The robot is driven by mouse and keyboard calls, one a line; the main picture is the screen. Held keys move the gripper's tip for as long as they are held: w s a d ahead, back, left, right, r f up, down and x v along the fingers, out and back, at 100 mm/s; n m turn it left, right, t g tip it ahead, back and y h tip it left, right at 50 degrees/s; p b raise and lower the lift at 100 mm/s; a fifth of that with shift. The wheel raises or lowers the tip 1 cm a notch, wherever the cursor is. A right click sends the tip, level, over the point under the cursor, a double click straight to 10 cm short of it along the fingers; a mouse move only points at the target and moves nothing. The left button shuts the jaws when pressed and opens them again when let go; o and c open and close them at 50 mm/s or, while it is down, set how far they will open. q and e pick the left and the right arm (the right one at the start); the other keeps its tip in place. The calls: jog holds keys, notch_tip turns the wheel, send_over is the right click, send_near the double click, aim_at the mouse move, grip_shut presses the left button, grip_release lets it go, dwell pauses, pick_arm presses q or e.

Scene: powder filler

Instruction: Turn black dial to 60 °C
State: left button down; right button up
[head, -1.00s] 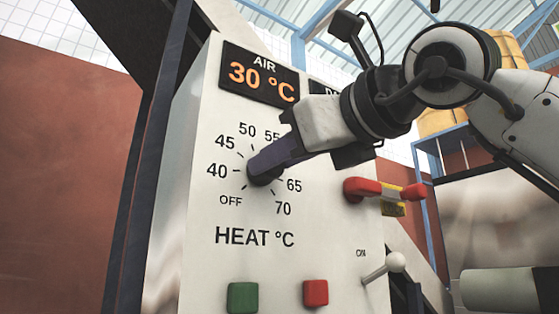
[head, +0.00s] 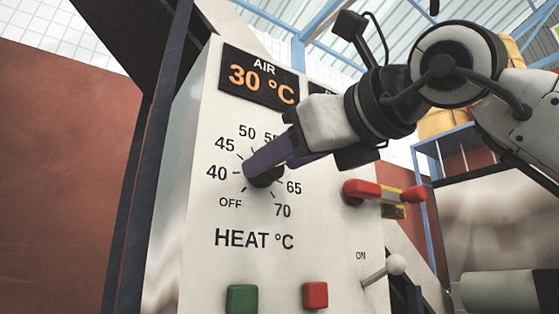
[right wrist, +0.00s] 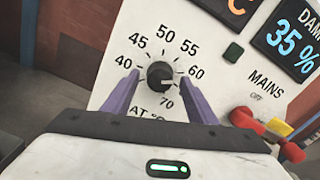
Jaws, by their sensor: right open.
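The black dial (head: 266,178) sits on the white panel above the words HEAT °C, ringed by marks from OFF to 70. In the right wrist view the dial (right wrist: 160,74) shows a pale pointer mark on its right side, towards the stretch between 60 and 70; the 65 label is hidden there. My right gripper (head: 264,166) is open, its purple fingers at the dial. In the right wrist view the fingers stand on either side of the dial with visible gaps. My left gripper is out of view.
The AIR display (head: 260,78) reads 30 °C. Right of the dial is a red MAINS handle (head: 363,192). Lower down are a green button (head: 242,298), a red button (head: 316,294) and a white-knobbed lever (head: 395,264) near ON.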

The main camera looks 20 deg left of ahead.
jog(key=v, duration=0.9)
jog(key=shift+s+d+b, duration=0.25)
jog(key=shift+d+b, duration=0.05)
jog(key=shift+b, duration=0.05)
